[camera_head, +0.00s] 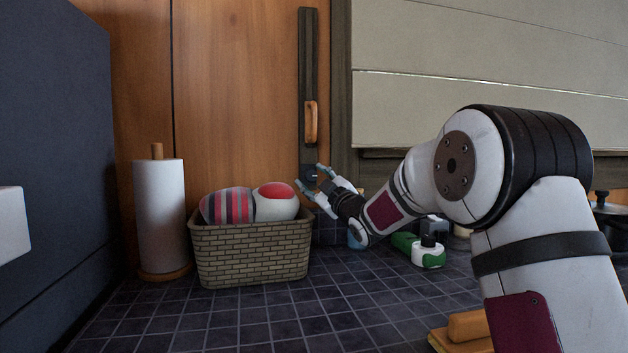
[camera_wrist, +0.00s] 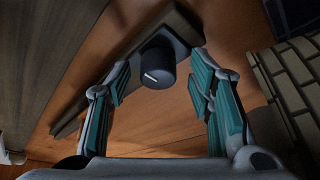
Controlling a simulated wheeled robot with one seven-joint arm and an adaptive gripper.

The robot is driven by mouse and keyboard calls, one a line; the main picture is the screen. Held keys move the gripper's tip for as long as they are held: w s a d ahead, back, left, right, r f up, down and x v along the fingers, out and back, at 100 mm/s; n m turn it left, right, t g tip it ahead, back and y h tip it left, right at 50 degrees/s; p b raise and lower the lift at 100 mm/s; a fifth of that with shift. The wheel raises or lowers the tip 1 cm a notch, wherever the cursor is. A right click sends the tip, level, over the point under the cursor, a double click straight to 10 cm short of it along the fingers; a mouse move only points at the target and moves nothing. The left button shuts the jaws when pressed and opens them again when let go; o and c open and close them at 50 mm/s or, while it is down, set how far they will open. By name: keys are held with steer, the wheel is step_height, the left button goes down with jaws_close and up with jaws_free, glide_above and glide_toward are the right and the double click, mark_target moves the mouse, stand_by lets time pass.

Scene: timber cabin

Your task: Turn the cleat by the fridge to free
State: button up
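A dark upright strip (camera_head: 308,60) is fixed to the wooden wall, right of the dark blue fridge (camera_head: 50,150). It carries an upright wooden cleat-like piece (camera_head: 311,122) and, at its lower end, a small black knob (camera_head: 311,173). In the wrist view the knob (camera_wrist: 157,64) has a white line on its face, and the wooden piece cannot be made out. My gripper (camera_head: 311,178) is open, its fingertips on either side of the knob. In the wrist view, gaps show between the knob and both fingers; nothing is held.
A woven basket (camera_head: 252,255) with striped and red-white items stands left of my gripper, close to it. A paper towel roll (camera_head: 160,215) stands further left. A green-and-white item (camera_head: 428,252) lies below my arm.

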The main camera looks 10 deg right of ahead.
steer(key=shift+r, duration=0.1)
steer(key=v, duration=1.2)
stand_by(0.4)
